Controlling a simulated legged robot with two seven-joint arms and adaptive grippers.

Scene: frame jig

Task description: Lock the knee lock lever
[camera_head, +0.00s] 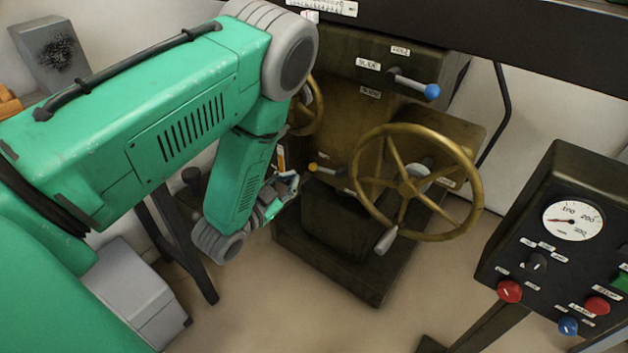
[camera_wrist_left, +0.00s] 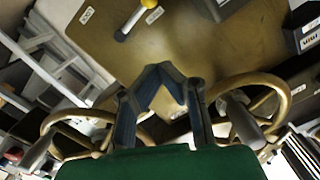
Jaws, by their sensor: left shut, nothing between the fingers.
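A short lever with a yellow knob (camera_head: 313,167) sits on the front of the olive-brown machine (camera_head: 365,140). It also shows at the top of the left wrist view (camera_wrist_left: 130,22). A second lever with a blue knob (camera_head: 431,91) sticks out higher up on the machine. My right gripper is out of view.
A large brass handwheel (camera_head: 465,165) stands right of the yellow-knobbed lever. A smaller handwheel (camera_head: 318,105) is partly hidden behind my left arm. A control box with a gauge (camera_head: 572,220) and knobs stands at the right. The floor in front is clear.

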